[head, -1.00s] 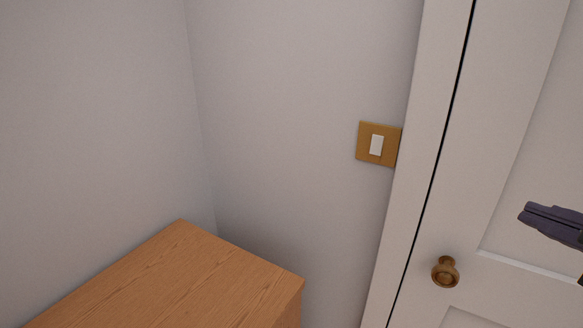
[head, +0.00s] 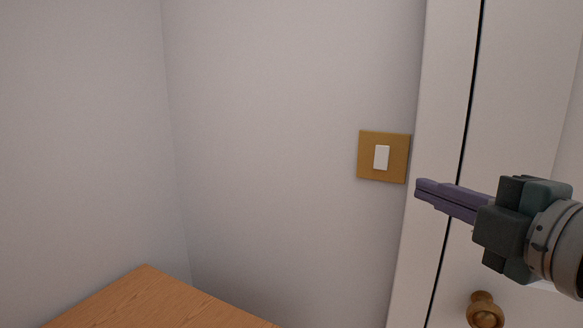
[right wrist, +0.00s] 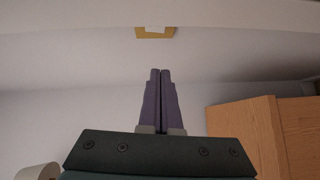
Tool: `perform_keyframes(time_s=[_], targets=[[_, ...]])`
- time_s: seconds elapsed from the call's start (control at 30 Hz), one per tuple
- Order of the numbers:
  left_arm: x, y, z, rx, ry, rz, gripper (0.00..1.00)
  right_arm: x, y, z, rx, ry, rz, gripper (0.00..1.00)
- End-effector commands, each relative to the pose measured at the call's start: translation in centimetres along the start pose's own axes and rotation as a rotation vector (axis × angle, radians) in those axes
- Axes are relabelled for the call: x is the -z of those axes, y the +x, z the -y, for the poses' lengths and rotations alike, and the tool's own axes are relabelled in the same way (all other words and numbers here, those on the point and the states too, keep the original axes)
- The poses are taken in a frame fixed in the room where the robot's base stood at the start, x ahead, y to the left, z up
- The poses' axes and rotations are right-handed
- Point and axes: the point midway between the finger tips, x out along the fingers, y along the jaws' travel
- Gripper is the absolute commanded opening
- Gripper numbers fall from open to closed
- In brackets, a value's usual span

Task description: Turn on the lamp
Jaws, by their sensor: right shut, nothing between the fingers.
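A wall switch with a brass-coloured square plate (head: 366,158) and a white rocker (head: 381,158) is on the grey wall, just left of the door frame. Its plate also shows at the top of the right wrist view (right wrist: 142,34), partly cut off by the frame edge strip. My right gripper (head: 420,187) has purple fingers pressed together, with nothing between them. In the head view it points left, its tips just right of and below the switch plate, apart from it. The right wrist view shows the shut fingers (right wrist: 160,72) too. No lamp is in view. My left gripper is not in view.
A white door with its frame (head: 440,110) stands right of the switch, with a brown round knob (head: 485,312) below my right gripper. A wooden cabinet top (head: 150,303) fills the lower left. The wall left of the switch is bare.

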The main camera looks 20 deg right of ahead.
Motion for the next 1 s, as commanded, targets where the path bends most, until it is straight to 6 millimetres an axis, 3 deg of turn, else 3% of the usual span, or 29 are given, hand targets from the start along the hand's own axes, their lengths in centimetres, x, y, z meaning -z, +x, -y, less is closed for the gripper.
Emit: perform_keyframes(time_s=[0.17,0.63,0.8,1.0], targets=[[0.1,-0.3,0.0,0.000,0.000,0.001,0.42,0.0,1.7,-0.2,-0.002,0.001,0.000,0.00],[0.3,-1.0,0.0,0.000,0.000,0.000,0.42,0.0,10.1,-0.2,-0.002,0.001,0.002,0.00],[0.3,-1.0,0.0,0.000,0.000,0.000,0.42,-1.9,11.7,0.0,0.001,0.000,0.003,0.00],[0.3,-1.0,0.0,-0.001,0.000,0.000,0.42,-2.8,12.6,0.0,0.000,0.001,0.001,0.00]])
